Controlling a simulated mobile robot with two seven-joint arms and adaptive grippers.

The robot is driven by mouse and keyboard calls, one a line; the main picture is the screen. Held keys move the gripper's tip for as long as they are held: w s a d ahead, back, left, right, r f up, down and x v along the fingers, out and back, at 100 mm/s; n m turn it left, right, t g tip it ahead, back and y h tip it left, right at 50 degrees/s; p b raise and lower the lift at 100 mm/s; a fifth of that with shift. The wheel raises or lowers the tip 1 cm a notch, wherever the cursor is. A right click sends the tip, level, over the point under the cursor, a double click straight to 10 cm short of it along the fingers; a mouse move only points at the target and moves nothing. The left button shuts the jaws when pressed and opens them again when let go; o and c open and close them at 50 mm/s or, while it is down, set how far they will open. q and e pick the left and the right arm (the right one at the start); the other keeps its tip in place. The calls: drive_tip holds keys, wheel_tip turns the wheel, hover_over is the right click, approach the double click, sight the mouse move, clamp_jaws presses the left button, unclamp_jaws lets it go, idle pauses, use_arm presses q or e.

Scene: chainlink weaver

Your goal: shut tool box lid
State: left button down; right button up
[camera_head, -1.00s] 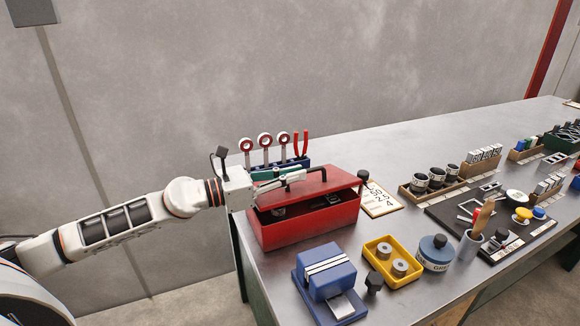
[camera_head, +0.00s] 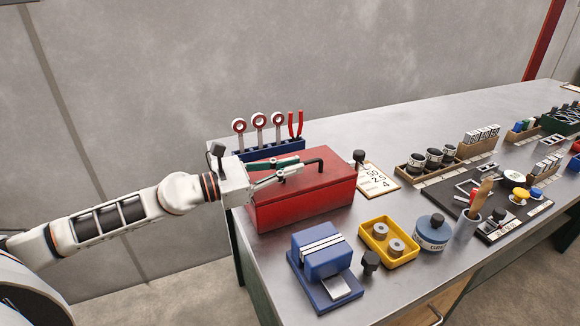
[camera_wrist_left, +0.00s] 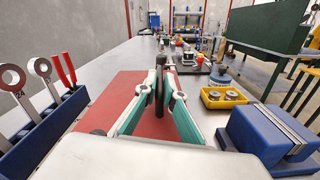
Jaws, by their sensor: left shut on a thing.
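The red tool box (camera_head: 315,208) stands on the near left end of the grey bench. Its red lid (camera_head: 330,179) lies flat on the box, and no gap shows along the front. A black bar handle (camera_head: 317,161) rises from the lid. My left gripper (camera_head: 299,168) is over the lid, shut on the handle. In the left wrist view the fingers (camera_wrist_left: 162,95) close around the dark handle above the red lid (camera_wrist_left: 120,90). My right gripper is not in view.
A blue rack (camera_head: 285,148) with wrenches and red pliers stands behind the box. A blue block device (camera_head: 322,256), a yellow tray (camera_head: 390,243) and a blue tin (camera_head: 432,234) stand in front and to the right. A card (camera_head: 376,180) lies right of the box.

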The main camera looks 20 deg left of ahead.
use_arm(q)
drive_tip(key=c, duration=2.2)
unclamp_jaws()
drive_tip(key=shift+f, duration=0.1)
drive_tip(key=shift+c, duration=0.2)
drive_tip(key=shift+o, duration=0.4)
drive_tip(key=shift+s+a+f, duration=0.1)
drive_tip(key=shift+s+a, duration=0.2)
drive_tip(key=shift+s, duration=0.05)
drive_tip(key=v, duration=1.1)
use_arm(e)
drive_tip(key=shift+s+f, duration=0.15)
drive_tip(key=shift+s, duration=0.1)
use_arm(q)
drive_tip(key=shift+a, duration=0.1)
